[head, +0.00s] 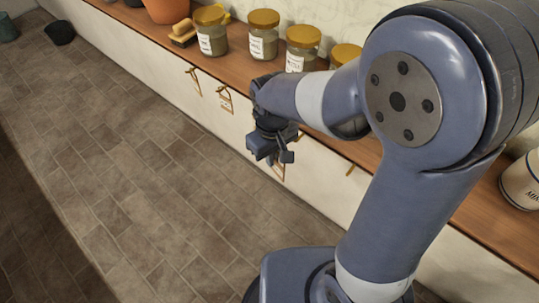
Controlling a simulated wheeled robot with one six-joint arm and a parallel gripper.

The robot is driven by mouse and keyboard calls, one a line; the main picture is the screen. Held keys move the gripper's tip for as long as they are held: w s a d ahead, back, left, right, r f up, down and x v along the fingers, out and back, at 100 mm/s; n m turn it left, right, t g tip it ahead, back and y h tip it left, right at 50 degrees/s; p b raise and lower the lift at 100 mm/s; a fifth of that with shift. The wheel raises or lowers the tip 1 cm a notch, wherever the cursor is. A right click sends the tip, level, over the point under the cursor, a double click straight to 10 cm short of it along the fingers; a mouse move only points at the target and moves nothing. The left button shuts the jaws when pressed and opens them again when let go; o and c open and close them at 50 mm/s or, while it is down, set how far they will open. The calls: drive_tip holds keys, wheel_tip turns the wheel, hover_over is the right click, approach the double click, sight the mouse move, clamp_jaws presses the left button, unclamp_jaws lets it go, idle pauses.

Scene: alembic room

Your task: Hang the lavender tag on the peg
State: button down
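My gripper (276,156) is at the front face of the counter, near the middle of the picture, pointing down. Its fingers are small and dark here, and I cannot tell whether they are open or shut. A small tan-edged shape (279,172) shows just below the fingers. I cannot tell whether it is held or hangs behind them. Two pale tags with tan edges hang on the counter front further left, one (194,82) and another (225,98). A bare-looking brass peg (351,170) sticks out to the right of my gripper. No lavender tag can be made out.
The wooden counter top (355,150) carries several labelled jars with yellow lids, such as one (263,38), a brush (183,33) and an orange pot (166,9). A white canister (522,183) stands at right. The tiled floor (130,170) is largely clear; a dark bowl (61,34) lies far left.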

drive_tip(key=shift+w+d+f, duration=0.15)
drive_tip(key=shift+w+d, duration=0.95)
drive_tip(key=shift+w, duration=0.3)
drive_tip(key=shift+w+d, duration=0.3)
drive_tip(key=shift+w, duration=0.05)
drive_tip(key=shift+w+d, duration=0.15)
drive_tip(key=shift+w, duration=0.05)
drive_tip(key=shift+w+d+f, duration=0.15)
drive_tip(key=shift+w+d, duration=0.6)
drive_tip(key=shift+w, duration=0.15)
idle(0.5)
drive_tip(key=shift+w+d+f, duration=0.15)
drive_tip(key=shift+w, duration=0.05)
drive_tip(key=shift+w+d+f, duration=0.1)
drive_tip(key=shift+w+f, duration=0.05)
drive_tip(key=shift+f, duration=0.05)
